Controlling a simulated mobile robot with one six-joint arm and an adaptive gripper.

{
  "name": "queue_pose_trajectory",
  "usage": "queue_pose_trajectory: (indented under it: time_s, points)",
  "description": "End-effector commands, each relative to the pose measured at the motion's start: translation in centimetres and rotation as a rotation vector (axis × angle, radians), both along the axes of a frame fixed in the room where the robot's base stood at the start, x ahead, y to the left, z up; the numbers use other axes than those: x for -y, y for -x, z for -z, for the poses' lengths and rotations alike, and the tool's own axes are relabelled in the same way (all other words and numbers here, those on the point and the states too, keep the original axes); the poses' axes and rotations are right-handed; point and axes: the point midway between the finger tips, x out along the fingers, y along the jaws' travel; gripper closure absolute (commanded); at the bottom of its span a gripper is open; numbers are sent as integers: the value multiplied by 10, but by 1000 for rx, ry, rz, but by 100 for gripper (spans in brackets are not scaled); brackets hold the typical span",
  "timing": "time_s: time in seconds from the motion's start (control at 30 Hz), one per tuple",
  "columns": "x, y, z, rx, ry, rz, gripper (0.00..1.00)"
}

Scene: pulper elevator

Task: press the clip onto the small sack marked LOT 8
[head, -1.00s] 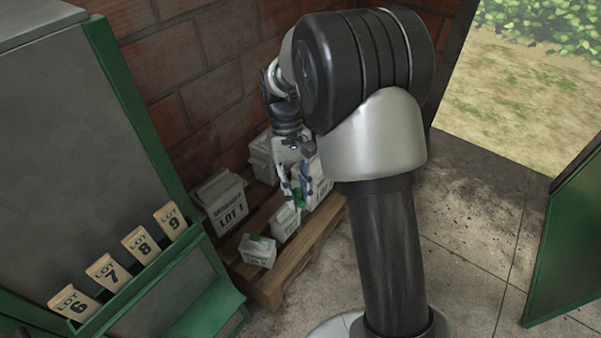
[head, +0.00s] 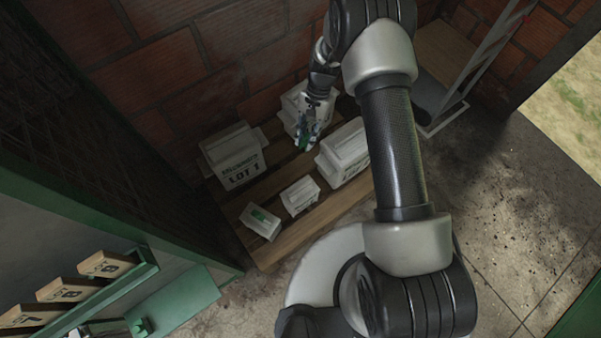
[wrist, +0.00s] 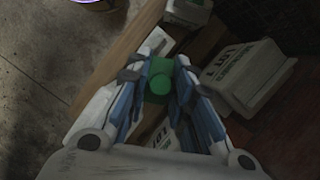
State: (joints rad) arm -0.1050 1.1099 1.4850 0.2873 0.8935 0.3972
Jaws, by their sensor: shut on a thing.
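My gripper (head: 303,146) is shut on a green clip (wrist: 158,80), whose round end shows between the blue-lined fingers in the wrist view. In the head view the gripper points down over the pallet, behind the two small pale sacks. One small sack (head: 300,196) has no clip visible on its top. I cannot read a lot number on either. The held clip appears apart from both.
A large LOT 1 sack (head: 234,162) stands at the pallet's back left. More large sacks (head: 345,152) stand at the right and behind the gripper. The wooden pallet (head: 284,242) lies against a brick wall. A green rack with lot tags (head: 104,264) is at left. Floor at right is open.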

Motion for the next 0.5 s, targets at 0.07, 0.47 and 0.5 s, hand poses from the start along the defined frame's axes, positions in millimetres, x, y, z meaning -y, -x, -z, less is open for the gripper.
queue_pose_trajectory:
  time_s: [0.07, 0.47, 0.5]
  points:
    - [-10, 8, 52, -11, 2, 103, 95]
    - [-23, 41, 189, -2, 2, 448, 95]
    - [-23, 42, 192, 0, 1, 458, 95]
